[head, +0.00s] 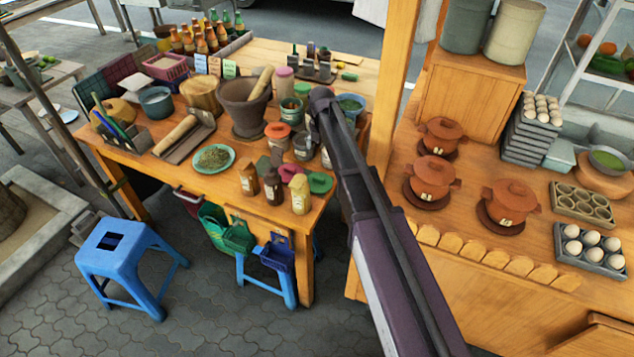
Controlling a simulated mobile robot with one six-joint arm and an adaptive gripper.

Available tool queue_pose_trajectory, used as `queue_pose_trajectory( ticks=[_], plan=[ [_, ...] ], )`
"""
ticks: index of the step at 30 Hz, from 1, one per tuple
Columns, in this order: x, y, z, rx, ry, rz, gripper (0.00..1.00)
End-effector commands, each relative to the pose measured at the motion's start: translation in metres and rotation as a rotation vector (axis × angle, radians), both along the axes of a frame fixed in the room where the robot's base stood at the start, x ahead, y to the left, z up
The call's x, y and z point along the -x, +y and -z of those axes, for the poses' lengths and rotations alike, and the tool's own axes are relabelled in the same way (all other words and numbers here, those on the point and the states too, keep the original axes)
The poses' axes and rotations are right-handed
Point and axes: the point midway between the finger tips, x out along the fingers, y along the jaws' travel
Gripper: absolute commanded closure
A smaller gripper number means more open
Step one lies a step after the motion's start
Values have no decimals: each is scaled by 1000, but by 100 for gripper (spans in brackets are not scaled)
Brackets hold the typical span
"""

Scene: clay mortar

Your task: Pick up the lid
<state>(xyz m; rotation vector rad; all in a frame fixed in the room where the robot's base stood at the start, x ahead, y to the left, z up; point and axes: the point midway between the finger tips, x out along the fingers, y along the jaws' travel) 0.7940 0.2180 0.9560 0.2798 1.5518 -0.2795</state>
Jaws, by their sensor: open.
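Several lids show in the head view, and I cannot tell which one the task means. A green lid-like disc (320,183) lies at the front right of the left table. A jar with a red lid (277,131) stands behind it. Three clay pots on the right counter wear brown lids: a back one (442,127), a middle one (434,169) and a front one (514,192). My gripper (314,118) is at the far end of my arm, over the jars right of the mortar. It is open, with nothing visibly held. Its fingertips are mostly hidden.
The clay mortar (245,108) with its pestle (261,84) stands left of my gripper. Bottles (300,194) crowd the table's front right corner. A wooden post (393,90) rises between table and counter. A blue stool (122,248) stands below.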

Motion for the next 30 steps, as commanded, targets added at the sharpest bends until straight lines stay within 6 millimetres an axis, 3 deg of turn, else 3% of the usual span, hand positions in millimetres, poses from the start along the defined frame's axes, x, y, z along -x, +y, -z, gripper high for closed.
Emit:
queue_pose_trajectory(
  ticks=[8, 30],
  plan=[
    [1, 3, 8, 0, 0, -3, 0],
    [1, 5, 64, 0, 0, -5, 0]
  ],
)
